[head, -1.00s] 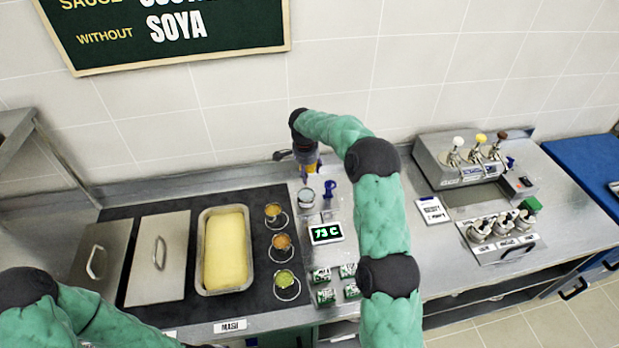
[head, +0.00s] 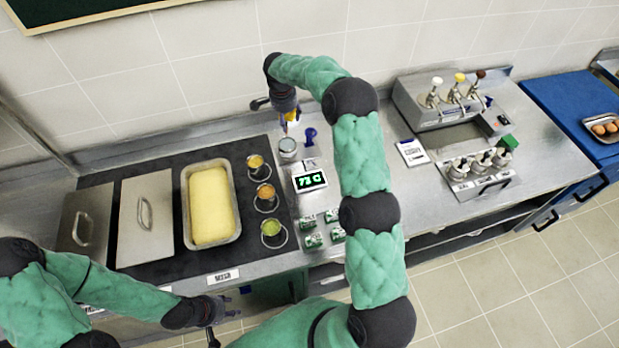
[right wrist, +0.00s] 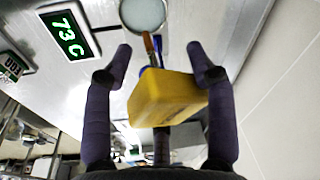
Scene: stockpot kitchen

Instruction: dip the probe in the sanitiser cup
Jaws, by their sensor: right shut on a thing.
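My right gripper (head: 289,112) is shut on the yellow probe (head: 292,117), whose thin tip points down towards the sanitiser cup (head: 288,146). In the right wrist view the probe's yellow body (right wrist: 165,98) sits between the two fingers, and its stem reaches towards the round cup (right wrist: 143,12), cut by the top edge. The tip looks above or at the cup; I cannot tell whether it is inside. My left gripper (head: 220,314) is low in the head view, in front of the counter, away from the cup; its jaw state is unclear.
A temperature display (head: 310,181) stands just in front of the cup, and a blue holder (head: 310,137) stands to its right. Sauce pots (head: 265,197) and a mash pan (head: 186,215) lie left. Small green-labelled tins (head: 311,240) stand nearer. Pump dispensers (head: 440,117) are at right.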

